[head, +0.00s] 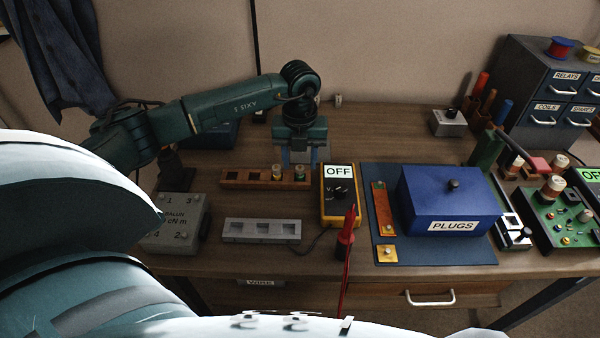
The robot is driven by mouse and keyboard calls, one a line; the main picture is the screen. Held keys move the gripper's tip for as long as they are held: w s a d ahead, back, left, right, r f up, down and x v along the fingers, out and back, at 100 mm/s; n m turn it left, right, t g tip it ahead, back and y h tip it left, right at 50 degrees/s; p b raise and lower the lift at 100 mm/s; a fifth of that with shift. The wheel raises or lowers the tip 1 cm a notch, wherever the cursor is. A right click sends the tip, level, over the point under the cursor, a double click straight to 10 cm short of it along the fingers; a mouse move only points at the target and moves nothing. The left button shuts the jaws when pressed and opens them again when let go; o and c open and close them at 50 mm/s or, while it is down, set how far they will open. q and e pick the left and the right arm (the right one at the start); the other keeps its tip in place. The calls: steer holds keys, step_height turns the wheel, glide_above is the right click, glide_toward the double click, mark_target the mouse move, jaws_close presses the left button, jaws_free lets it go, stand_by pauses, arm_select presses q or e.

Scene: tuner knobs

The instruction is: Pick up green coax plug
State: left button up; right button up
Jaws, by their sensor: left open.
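A wooden rack (240,178) with square slots lies on the bench. Two small plugs stand upright in its right half. The rightmost is the green coax plug (299,175), with a pale metal top and a green band. Beside it on its left is a plug with an orange-yellow band (277,175). My left gripper (303,160) points down with open fingers, at or just behind the rack's right end, around or behind the green plug; I cannot tell which. It holds nothing visible. My right gripper is out of view.
A yellow meter marked OFF (340,205) stands close right of the rack. A grey slotted block (261,231) lies in front. A red probe (347,232) stands near the front edge. A blue PLUGS box (450,205) sits on a blue mat (470,251).

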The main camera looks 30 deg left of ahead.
mark_target(300, 167)
arm_select(q)
step_height(300, 167, down, 3)
steer(key=shift+w+f, duration=0.1)
steer(key=shift+f, duration=0.05)
steer(key=shift+c, duration=0.2)
jaws_close()
